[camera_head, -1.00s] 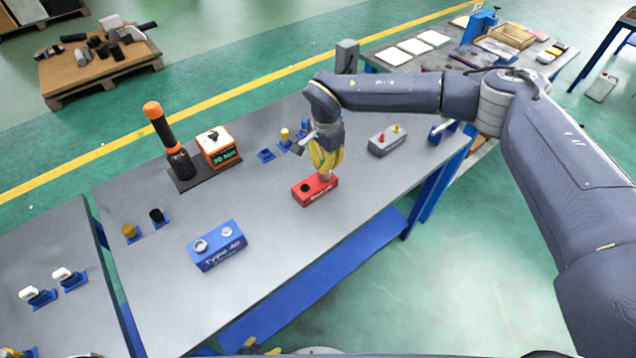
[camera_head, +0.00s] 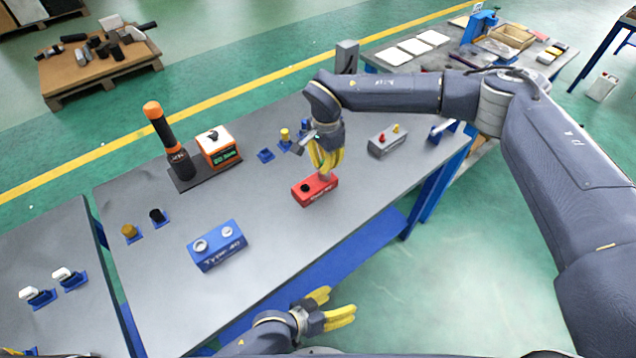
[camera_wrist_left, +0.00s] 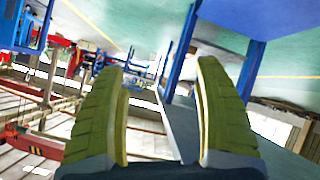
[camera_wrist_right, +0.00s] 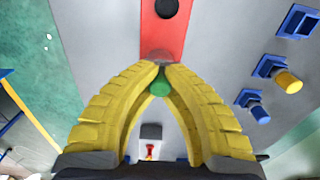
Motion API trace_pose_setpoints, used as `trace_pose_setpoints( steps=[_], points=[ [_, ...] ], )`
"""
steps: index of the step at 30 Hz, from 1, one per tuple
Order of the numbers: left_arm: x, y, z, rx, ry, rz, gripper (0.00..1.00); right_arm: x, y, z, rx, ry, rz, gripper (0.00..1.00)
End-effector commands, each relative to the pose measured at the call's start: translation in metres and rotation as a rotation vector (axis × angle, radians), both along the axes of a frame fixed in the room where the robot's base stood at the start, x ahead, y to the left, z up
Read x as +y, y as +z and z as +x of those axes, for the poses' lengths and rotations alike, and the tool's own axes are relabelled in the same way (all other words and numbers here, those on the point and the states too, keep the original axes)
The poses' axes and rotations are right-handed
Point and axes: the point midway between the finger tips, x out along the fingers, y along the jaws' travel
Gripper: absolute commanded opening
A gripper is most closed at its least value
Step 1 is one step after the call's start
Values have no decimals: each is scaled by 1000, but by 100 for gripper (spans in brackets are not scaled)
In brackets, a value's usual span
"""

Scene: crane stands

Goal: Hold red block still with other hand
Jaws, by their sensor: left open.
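The red block (camera_head: 312,194) sits on the grey table, with a round black hole in its left part. It also shows at the top of the right wrist view (camera_wrist_right: 164,42). My right gripper (camera_head: 326,172) is over the block's right end, its yellow fingers converging on a small green-topped peg (camera_wrist_right: 160,88) at that end. The fingertips hide how the peg meets the block. My left gripper (camera_head: 332,306) is open and empty, in front of the table's near edge and well apart from the block. The left wrist view shows its two fingers spread (camera_wrist_left: 160,70).
A blue "Type-40" block (camera_head: 217,246) lies left of the red block, a grey block (camera_head: 389,141) right of it. An orange-and-black tool (camera_head: 170,140) and a display box (camera_head: 218,147) stand behind. Bare table lies between the blue and red blocks.

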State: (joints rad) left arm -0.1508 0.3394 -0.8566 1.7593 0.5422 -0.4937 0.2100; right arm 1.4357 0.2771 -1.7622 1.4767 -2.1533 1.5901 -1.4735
Motion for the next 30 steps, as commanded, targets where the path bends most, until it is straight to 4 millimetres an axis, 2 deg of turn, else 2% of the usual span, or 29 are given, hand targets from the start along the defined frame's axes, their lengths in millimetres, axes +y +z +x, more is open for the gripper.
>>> trace_pose_setpoints(
  steps=[1,3,9,11,13,17,21,23,26,30],
  points=[
    [-10,18,-7,-4,-25,-30,69,0,1,1,-2,0,1,0],
    [-23,41,-19,-1,-59,-73,69,0,1,1,-2,0,1,0],
    [-51,109,-57,19,-158,-195,69,0,1,1,-2,0,1,0],
    [-54,131,-68,41,-190,-235,69,0,1,1,-2,0,1,0],
    [-47,154,-74,104,-217,-286,69,0,1,1,-2,0,1,0],
    [-22,171,-64,249,-211,-337,69,0,1,1,-2,0,1,0],
    [5,192,-45,391,-196,-374,69,0,1,0,-2,0,1,0],
    [12,205,-37,433,-208,-382,69,0,1,0,-1,0,1,0],
    [10,227,-30,443,-267,-375,69,0,1,0,-1,0,1,0],
    [-1,255,-26,371,-397,-328,69,0,1,0,-1,0,1,0]
  ],
)
